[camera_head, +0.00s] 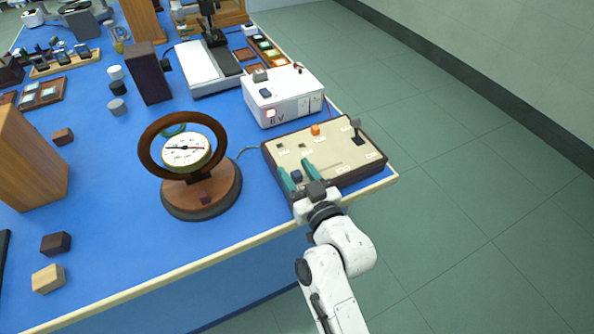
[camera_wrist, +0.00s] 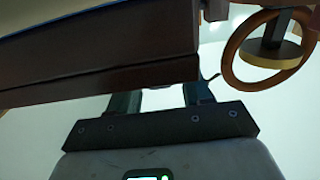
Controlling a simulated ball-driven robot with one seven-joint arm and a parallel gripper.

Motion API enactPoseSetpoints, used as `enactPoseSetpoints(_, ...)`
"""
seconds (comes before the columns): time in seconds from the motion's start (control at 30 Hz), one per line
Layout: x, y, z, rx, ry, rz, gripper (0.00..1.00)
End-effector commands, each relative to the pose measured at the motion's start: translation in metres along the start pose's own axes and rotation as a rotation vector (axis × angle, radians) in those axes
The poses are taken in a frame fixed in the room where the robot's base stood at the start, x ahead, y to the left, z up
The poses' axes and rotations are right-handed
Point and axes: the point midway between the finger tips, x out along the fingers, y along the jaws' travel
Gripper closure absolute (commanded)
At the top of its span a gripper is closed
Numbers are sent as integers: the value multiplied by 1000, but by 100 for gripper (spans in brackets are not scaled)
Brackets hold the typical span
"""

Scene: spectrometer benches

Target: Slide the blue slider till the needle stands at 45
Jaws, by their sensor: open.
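The control board (camera_head: 345,168) is a cream panel with a dark rim at the table's front right corner. A small dark blue slider (camera_head: 297,176) sits near its front left, and an orange knob (camera_head: 315,129) stands at its back. My gripper (camera_head: 294,168) is open over the front left of the board, one green finger on each side of the blue slider; I cannot tell whether they touch it. The round dial (camera_head: 186,157) stands in a brown ring; its needle points right, and its numbers are too small to read. In the wrist view, a dark board side (camera_wrist: 100,65) hides the fingertips.
A white box marked 6 V (camera_head: 285,97) stands behind the board. A black lever (camera_head: 357,134) rises at the board's right. The ring's round wooden base (camera_head: 225,185) is close to the left of my gripper. Loose blocks lie at left; the blue tabletop (camera_head: 130,235) is clear in front.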

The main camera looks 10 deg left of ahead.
Motion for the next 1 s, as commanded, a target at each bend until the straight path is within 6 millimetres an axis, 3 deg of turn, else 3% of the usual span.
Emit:
enactPoseSetpoints(0.27,2,0,0,0,0,0,51)
enactPoseSetpoints(0.8,2,0,0,0,0,0,100)
enactPoseSetpoints(1.0,2,0,0,0,0,0,100)
